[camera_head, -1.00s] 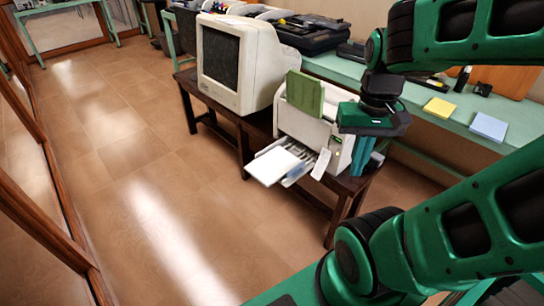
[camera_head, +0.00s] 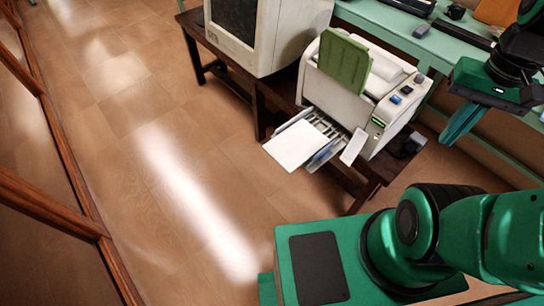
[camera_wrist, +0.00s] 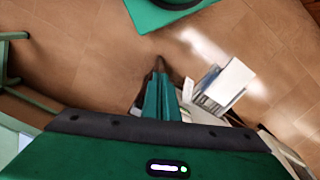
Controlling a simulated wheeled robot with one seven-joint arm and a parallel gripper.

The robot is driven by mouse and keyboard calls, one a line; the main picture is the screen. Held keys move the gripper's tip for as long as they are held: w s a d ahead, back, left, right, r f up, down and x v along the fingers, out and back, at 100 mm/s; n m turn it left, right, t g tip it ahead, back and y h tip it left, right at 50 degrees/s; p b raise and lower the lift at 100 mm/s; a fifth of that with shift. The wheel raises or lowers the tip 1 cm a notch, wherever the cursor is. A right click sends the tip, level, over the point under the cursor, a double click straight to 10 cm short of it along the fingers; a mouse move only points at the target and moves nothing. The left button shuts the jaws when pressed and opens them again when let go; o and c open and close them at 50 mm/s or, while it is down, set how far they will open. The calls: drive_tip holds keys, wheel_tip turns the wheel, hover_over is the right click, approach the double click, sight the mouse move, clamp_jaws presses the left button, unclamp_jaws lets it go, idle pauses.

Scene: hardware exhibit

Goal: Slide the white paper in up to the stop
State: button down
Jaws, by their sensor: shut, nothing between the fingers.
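The white paper (camera_head: 295,145) lies flat on the extended tray (camera_head: 328,124) at the front of a white printer, its near end sticking out over the floor. It also shows in the wrist view (camera_wrist: 231,80), right of my fingers. The printer (camera_head: 340,92) stands on a dark wooden table with a green panel (camera_head: 344,62) raised on top. My gripper (camera_head: 452,134) is shut and empty, to the right of the printer and apart from the paper. Its closed fingers (camera_wrist: 160,75) point down toward the floor in the wrist view.
A bulky old monitor (camera_head: 262,30) stands left of the printer. A white tag (camera_head: 353,147) hangs at the printer's front. A green bench (camera_head: 400,35) runs behind. The floor (camera_head: 150,170) in front and left is clear, with wood-framed panels along the left edge.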

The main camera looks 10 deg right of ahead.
drive_tip(key=w+a+f+n+h, duration=0.1)
drive_tip(key=w+a+f+n, duration=0.3)
drive_tip(key=w+a+n, duration=0.35)
drive_tip(key=w+a+f+n+h, duration=0.1)
drive_tip(key=w+a+f+n, duration=0.35)
drive_tip(key=w+n, duration=0.5)
drive_tip(key=a+f+n+y, duration=0.1)
drive_tip(key=a+f+n, duration=0.65)
drive_tip(key=a, duration=0.55)
drive_tip(key=a+f+n+y, duration=0.1)
drive_tip(key=a+f+n, duration=0.7)
drive_tip(key=a, duration=0.4)
drive_tip(key=w+d+f+m, duration=0.1)
drive_tip(key=w+d+f, duration=0.2)
drive_tip(key=f, duration=0.8)
drive_tip(key=shift+w, duration=0.2)
